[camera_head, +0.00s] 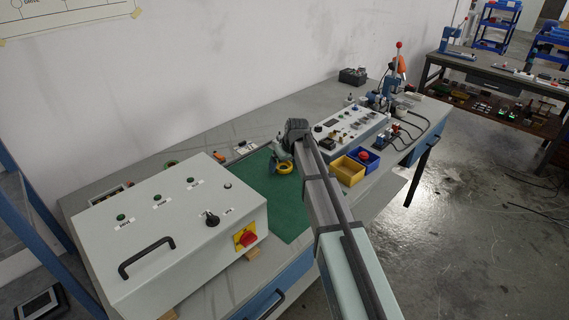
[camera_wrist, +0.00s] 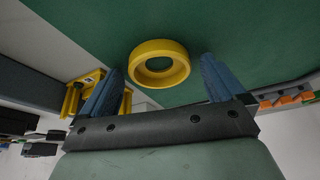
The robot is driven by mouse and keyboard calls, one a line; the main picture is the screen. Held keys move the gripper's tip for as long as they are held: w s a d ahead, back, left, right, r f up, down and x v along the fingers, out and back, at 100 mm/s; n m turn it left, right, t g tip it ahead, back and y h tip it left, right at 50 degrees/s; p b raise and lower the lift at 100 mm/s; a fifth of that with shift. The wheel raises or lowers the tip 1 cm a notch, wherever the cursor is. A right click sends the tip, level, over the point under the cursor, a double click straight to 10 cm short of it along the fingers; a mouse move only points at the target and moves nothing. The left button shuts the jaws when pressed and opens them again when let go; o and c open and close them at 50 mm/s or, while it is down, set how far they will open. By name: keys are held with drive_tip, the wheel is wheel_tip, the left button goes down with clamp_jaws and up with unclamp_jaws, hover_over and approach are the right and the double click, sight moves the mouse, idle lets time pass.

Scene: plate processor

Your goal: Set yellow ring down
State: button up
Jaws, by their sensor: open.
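The yellow ring (camera_wrist: 184,71) lies on the green mat (camera_wrist: 200,18) in the wrist view, just beyond and between my fingertips. My gripper (camera_wrist: 160,80) is open, with one blue-grey finger on each side of the ring and a visible gap to each. In the head view the ring (camera_head: 285,168) sits on the mat (camera_head: 298,215) near its far edge, just below my gripper (camera_head: 283,158). My arm hides part of the mat.
A grey control box (camera_head: 165,235) with a red-yellow switch stands left of the mat. Yellow (camera_head: 347,171) and blue (camera_head: 366,158) bins stand to the right, before a control panel (camera_head: 352,128). The mat's left part is clear.

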drive_tip(key=shift+r, duration=0.1)
drive_tip(key=v, duration=1.2)
